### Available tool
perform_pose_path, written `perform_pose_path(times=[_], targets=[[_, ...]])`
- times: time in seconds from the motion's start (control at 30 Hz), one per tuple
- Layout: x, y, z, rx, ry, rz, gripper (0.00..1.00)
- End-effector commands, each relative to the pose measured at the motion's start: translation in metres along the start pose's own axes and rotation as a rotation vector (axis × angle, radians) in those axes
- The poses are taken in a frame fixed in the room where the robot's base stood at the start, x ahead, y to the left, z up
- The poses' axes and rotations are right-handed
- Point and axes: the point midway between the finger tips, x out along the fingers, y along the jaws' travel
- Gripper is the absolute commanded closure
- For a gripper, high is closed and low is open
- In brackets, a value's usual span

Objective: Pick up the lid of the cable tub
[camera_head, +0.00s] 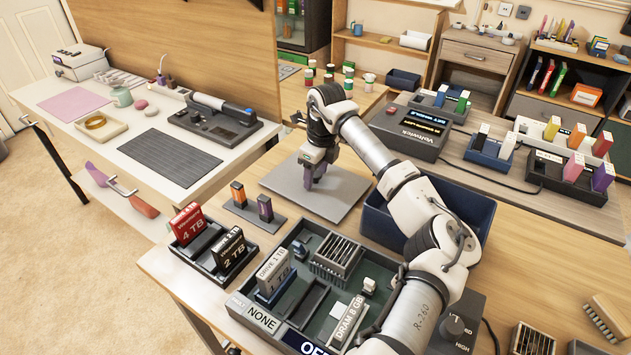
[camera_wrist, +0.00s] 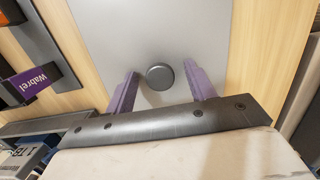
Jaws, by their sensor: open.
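The lid is a flat grey plate (camera_head: 345,202) lying on the wooden table, left of a dark blue tub (camera_head: 382,228). In the wrist view the lid (camera_wrist: 150,30) has a round dark knob (camera_wrist: 160,77) in its middle. My gripper (camera_head: 311,183) points down over the lid. In the wrist view my gripper (camera_wrist: 162,88) is open, with one purple finger on each side of the knob and a gap to both. Nothing is held. The knob is hidden behind the gripper in the head view. My arm covers part of the tub.
Left of the lid stand small holders with orange and purple cartridges (camera_head: 264,207). In front is a dark green console (camera_head: 320,300) with drives. Bare table shows around the lid.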

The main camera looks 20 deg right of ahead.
Motion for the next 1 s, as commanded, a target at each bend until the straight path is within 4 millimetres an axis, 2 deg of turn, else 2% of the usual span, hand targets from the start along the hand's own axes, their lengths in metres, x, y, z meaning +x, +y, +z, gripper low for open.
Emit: perform_pose_path(times=[0.23, 0.6, 0.87, 1.0], targets=[[0.0015, 0.0001, 0.0001, -0.001, 0.0, 0.0, 0.47], [0.0012, 0.0001, 0.0001, 0.0, 0.0, 0.0, 0.94], [-0.0001, 0.0, 0.0002, 0.0, 0.0, -0.001, 0.94], [-0.0075, -0.0004, 0.001, 0.0, 0.001, -0.002, 0.94]])
